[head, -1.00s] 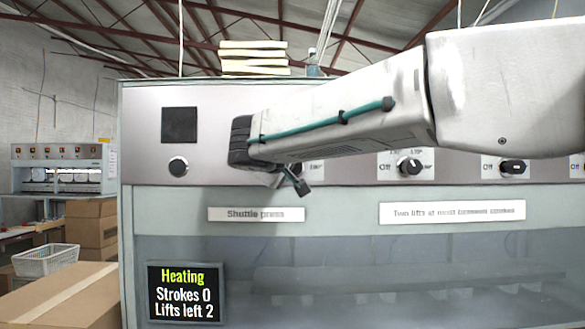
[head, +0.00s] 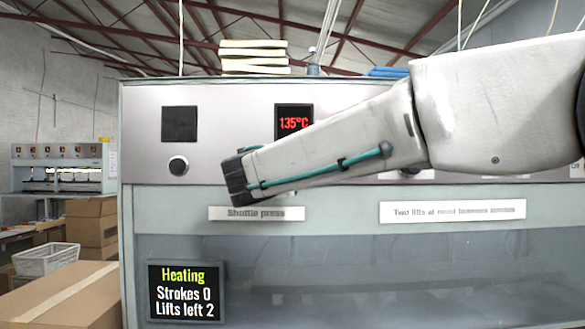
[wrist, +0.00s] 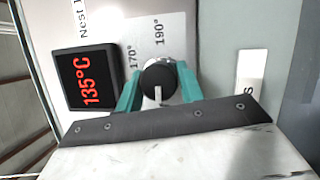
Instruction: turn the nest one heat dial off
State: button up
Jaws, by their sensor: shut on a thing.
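The nest one heat dial (wrist: 158,80) is a round black knob with a white mark. In the wrist view it sits between the teal fingers of my gripper (wrist: 159,88), which are shut on it. The white mark points down in that view, towards my gripper's body. The 170° and 190° labels show beyond the dial; no off label shows. The red display (wrist: 87,78) beside it reads 135°C and also shows in the head view (head: 294,122). In the head view my arm hides the dial and the fingertips.
A black round knob (head: 178,166) sits left on the press panel under a blank dark square (head: 180,124). The status screen (head: 186,292) reads Heating, Strokes 0, Lifts left 2. My arm covers most of the dial row to the right. Cardboard boxes (head: 60,295) stand at the left.

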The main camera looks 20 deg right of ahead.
jog(key=shift+n, duration=0.3)
jog(key=o, duration=1)
jog(key=shift+v, duration=3.9)
